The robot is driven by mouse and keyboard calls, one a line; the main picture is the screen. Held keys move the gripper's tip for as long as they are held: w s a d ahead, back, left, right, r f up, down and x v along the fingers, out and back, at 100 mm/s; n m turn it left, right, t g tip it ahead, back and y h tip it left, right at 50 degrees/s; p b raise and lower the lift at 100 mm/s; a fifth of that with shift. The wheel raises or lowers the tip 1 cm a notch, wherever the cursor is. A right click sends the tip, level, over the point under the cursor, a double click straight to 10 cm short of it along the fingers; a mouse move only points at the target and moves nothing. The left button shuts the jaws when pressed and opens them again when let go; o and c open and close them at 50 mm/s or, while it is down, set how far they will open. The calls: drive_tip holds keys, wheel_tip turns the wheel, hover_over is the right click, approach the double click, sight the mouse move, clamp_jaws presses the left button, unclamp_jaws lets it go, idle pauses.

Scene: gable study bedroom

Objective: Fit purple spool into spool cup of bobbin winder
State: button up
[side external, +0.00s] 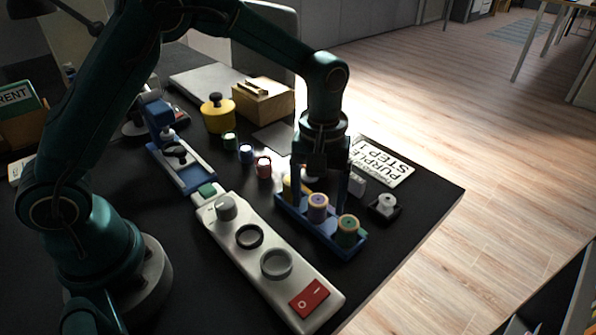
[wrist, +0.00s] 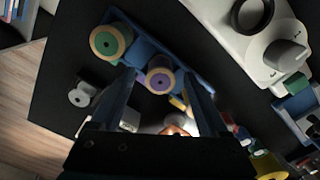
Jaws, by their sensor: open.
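The purple spool (side external: 317,208) stands upright in a blue rack (side external: 331,243), between a yellow spool (side external: 291,186) and a green spool (side external: 347,231). My gripper (side external: 320,196) points down over the rack, open and empty, its fingers on either side of the purple spool's position. In the wrist view, the purple spool (wrist: 161,80) shows between the fingertips (wrist: 160,76). The bobbin winder (side external: 232,240) is a long white body left of the rack. It has a black ring (side external: 250,236) and an open grey cup (side external: 277,264); I cannot tell for sure which is the spool cup.
The winder also has a grey knob (side external: 227,207) and a red switch (side external: 309,299).

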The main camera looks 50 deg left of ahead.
drive_tip(key=shift+f, duration=0.55)
clamp_jaws()
drive_tip(key=shift+r, duration=0.1)
